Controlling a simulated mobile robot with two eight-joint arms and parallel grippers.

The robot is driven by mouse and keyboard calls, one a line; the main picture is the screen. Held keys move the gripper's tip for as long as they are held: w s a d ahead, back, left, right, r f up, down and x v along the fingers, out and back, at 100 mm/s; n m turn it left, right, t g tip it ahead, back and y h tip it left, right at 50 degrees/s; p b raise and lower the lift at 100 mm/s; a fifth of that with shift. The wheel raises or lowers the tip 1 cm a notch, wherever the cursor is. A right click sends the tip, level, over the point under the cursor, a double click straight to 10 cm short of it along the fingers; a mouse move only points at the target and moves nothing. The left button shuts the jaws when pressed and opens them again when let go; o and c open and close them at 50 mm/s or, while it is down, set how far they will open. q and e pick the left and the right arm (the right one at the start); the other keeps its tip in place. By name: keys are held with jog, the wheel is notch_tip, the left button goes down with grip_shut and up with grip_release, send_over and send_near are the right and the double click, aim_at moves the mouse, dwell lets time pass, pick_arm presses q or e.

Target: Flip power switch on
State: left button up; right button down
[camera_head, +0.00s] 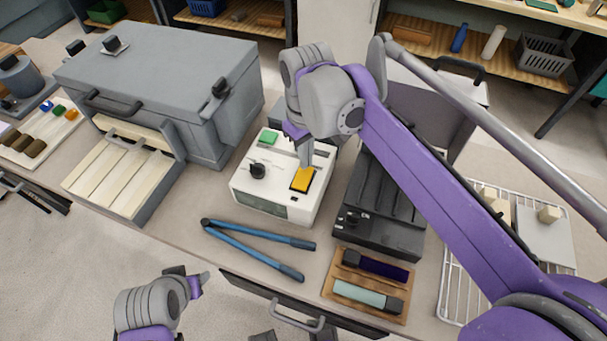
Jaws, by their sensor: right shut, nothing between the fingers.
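A white power box (265,195) stands in the middle of the bench. Its top carries a yellow rocker switch (302,179) in a dark frame, a black knob and a green patch. My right gripper (305,163) reaches down from above, shut and empty, with its fingertips at the far edge of the yellow switch. I cannot tell whether the tips touch it or which way the rocker is tilted. My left gripper (201,283) is low at the front, left of the drawer and away from the box. Its finger gap is not clear.
A large grey kiln-like box (160,75) stands left of the power box. A black device (380,215) stands close on its right. Blue-handled tongs (255,249) and a wooden tray (392,312) with two rods lie in front. A wire rack (455,290) is at right.

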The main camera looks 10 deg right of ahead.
jog(key=shift+f+b, duration=0.4)
jog(key=shift+f, duration=0.4)
dwell(0.4)
jog(key=shift+r+p, duration=2.6)
jog(key=shift+r, duration=1)
jog(key=shift+f, duration=0.1)
